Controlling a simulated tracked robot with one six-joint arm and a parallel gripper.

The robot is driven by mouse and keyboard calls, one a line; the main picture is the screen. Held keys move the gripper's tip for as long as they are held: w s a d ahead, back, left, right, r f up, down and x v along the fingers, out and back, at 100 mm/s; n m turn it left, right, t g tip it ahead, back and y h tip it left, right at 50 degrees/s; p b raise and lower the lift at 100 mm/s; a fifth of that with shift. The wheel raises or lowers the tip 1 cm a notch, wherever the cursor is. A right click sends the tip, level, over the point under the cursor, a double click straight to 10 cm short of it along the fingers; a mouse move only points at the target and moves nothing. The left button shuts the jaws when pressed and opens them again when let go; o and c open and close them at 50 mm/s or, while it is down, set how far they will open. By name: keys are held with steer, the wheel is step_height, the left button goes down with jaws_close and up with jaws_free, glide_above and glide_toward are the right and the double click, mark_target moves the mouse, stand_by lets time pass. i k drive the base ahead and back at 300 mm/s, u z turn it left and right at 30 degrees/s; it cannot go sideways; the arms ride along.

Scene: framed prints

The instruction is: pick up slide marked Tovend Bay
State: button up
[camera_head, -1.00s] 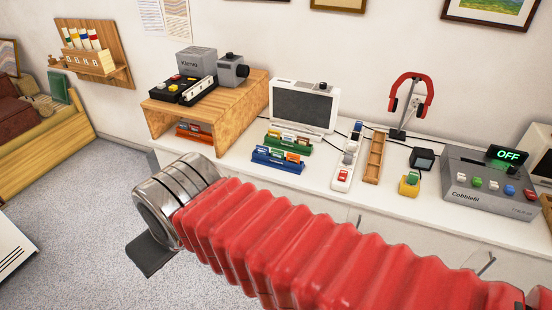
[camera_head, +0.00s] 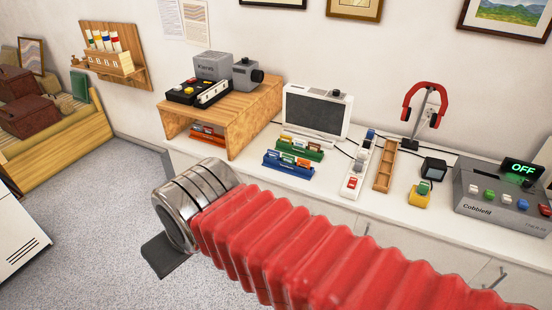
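Small slides stand in several holders on the white counter (camera_head: 345,205), but their labels are too small to read, so I cannot tell which is Tovend Bay. A green rack (camera_head: 313,154) and a blue rack (camera_head: 290,170) hold several slides near the middle. A red rack (camera_head: 205,137) with slides sits under the wooden stand. A yellow holder (camera_head: 419,199) carries a green piece on the right. My gripper (camera_head: 168,257) is at the lower left, in front of and apart from the counter. Only one dark finger shows, and its opening is hidden.
A projector (camera_head: 213,67) and black slide tray sit on the wooden stand (camera_head: 238,122). A screen (camera_head: 317,112), white strip (camera_head: 356,170), empty wooden tray (camera_head: 385,165), headphones (camera_head: 424,98) and grey console reading OFF (camera_head: 490,205) line the counter. Open floor lies left.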

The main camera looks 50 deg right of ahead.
mark_target(271, 154)
steer(key=z, duration=0.75)
steer(key=i, duration=1)
